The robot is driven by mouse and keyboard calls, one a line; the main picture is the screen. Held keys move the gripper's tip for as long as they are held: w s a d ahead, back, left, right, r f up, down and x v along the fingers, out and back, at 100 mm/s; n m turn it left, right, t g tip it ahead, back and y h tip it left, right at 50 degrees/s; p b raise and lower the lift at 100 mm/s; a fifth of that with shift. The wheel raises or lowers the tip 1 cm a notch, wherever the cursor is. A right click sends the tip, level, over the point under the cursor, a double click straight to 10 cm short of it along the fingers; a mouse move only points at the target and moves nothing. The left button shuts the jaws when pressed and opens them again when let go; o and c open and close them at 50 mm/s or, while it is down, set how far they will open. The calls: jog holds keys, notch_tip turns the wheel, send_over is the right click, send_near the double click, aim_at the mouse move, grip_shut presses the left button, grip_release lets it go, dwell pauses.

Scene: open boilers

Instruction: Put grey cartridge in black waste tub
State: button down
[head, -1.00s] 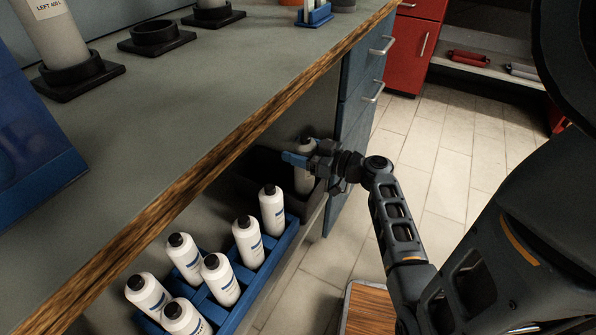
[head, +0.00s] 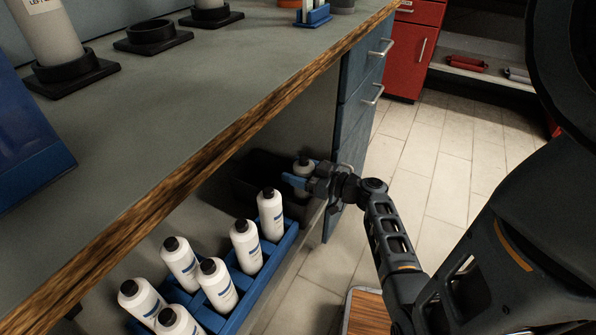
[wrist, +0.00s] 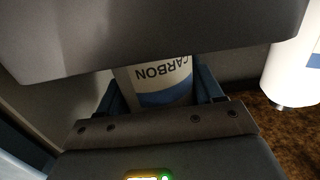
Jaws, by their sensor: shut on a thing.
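The cartridge (head: 302,180) is a pale grey cylinder with a dark cap, upright at the right end of the black waste tub (head: 258,174) under the bench. My gripper (head: 297,181) is shut around its upper body, with blue fingers on its sides. The cartridge's lower part appears to be within the tub's outline; its base is hidden, so I cannot tell whether it touches the floor of the tub. In the wrist view the cartridge (wrist: 162,80) shows a CARBON label and a blue band between the fingers.
A blue crate (head: 251,288) with several white bottles stands left of the tub. The bench's wooden edge (head: 215,155) runs above my gripper. Blue drawers (head: 352,130) stand close behind on the right.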

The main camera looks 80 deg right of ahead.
jog(key=shift+c, duration=0.8)
grip_release()
jog(key=shift+r+p, duration=0.2)
jog(key=shift+p, duration=0.15)
jog(key=f+v, duration=0.1)
jog(key=v, duration=1.1)
jog(key=a+f+g+y, duration=0.1)
jog(key=a+f+g, duration=0.3)
jog(key=a, duration=0.5)
jog(key=a+f+g+y, duration=0.1)
jog(key=a+f+g, duration=0.2)
jog(key=a, duration=0.6)
jog(key=s+a+r+n+t+y, duration=0.1)
jog(key=s+a+r+t, duration=0.1)
jog(key=a+r, duration=0.6)
jog(key=s+a+r+n+t+y, duration=0.1)
jog(key=s+a+r+t, duration=0.1)
jog(key=a+r, duration=0.7)
notch_tip(320, 180, up, 7)
jog(key=shift+a+n+t, duration=0.25)
jog(key=shift+n+t, duration=0.05)
jog(key=shift+t, duration=0.3)
